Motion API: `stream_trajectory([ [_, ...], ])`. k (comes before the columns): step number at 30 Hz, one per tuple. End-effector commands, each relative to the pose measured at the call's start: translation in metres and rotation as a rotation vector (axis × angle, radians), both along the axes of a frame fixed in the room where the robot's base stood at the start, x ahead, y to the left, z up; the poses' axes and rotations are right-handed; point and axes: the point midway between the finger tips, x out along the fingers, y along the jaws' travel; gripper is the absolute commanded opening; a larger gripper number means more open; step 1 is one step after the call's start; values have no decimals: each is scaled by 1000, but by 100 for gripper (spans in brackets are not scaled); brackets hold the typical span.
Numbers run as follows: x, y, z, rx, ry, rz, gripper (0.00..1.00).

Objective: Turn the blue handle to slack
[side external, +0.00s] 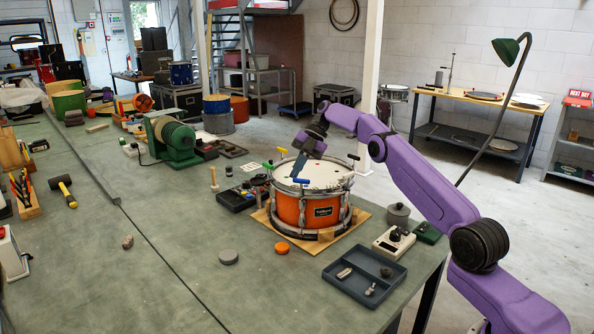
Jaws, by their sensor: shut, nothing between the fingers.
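An orange snare drum (321,208) with a white head stands on a wooden board on the green bench. A small blue handle (301,181) sits upright at the drum's near rim. My gripper (298,174) is over the left part of the drum, pointing down, with its fingers shut and empty. Its tips appear just above and behind the blue handle; I cannot tell whether they touch it. The handle's turn angle is too small to read.
A dark tray (364,286) with small parts lies in front right, beside a white box with a dark knob (394,240). A grey disc (228,257) and an orange disc (282,248) lie before the drum. A green machine (172,138) stands behind left. The near-left bench is mostly clear.

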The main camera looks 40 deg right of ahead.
Motion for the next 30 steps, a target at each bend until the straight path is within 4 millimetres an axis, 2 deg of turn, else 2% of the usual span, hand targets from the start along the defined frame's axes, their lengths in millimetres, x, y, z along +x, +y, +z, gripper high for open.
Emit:
stream_trajectory([
  [16,-1,1,0,-38,31,-27,0],
  [20,-5,1,-2,-141,95,-101,0],
  [30,-29,-6,2,-507,223,-333,0],
])
